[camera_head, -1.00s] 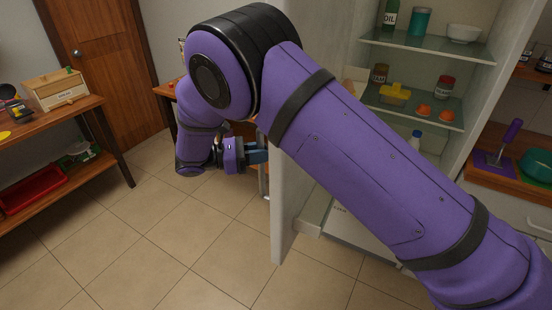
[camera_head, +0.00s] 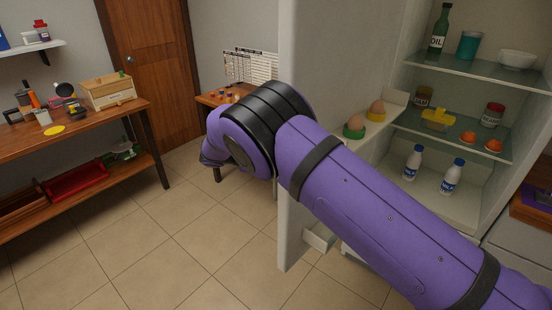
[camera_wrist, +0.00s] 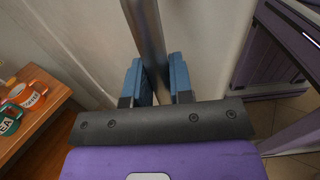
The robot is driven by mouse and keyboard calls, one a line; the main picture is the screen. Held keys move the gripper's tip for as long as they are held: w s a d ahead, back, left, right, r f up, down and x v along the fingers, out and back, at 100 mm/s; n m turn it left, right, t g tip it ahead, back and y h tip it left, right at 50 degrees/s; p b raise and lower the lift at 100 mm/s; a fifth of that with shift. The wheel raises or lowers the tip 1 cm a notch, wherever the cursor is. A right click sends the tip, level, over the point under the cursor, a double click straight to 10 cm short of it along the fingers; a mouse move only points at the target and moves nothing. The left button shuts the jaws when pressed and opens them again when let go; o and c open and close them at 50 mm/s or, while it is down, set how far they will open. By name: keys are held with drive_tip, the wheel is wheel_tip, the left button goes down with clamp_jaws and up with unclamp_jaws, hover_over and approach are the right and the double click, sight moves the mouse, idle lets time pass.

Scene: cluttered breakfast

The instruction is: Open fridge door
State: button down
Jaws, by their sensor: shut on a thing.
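The fridge door (camera_head: 310,110) stands wide open in the head view, its edge facing me and its inner shelves showing at right. The fridge interior (camera_head: 440,195) is exposed with its shelves. In the wrist view, my gripper (camera_wrist: 157,82) has its two blue fingers on either side of the metal door handle (camera_wrist: 147,35) and is shut on it. The door's pale outer face (camera_wrist: 200,40) fills the area behind the handle. In the head view, my gripper is hidden behind my arm and the door.
Fridge shelves hold a green oil bottle (camera_head: 440,28), a white bowl (camera_head: 517,60) and two milk bottles (camera_head: 451,177). Door shelf holds egg cups (camera_head: 354,128). A wooden table (camera_head: 75,135) stands left. A mug (camera_wrist: 30,93) sits on a table near the gripper. Tiled floor at left is clear.

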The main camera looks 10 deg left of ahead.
drive_tip(key=shift+w+d+r, duration=0.1)
drive_tip(key=shift+w+d, duration=0.05)
drive_tip(key=c, duration=1)
unclamp_jaws()
drive_tip(key=shift+d, duration=0.1)
drive_tip(key=shift+a, duration=3.8)
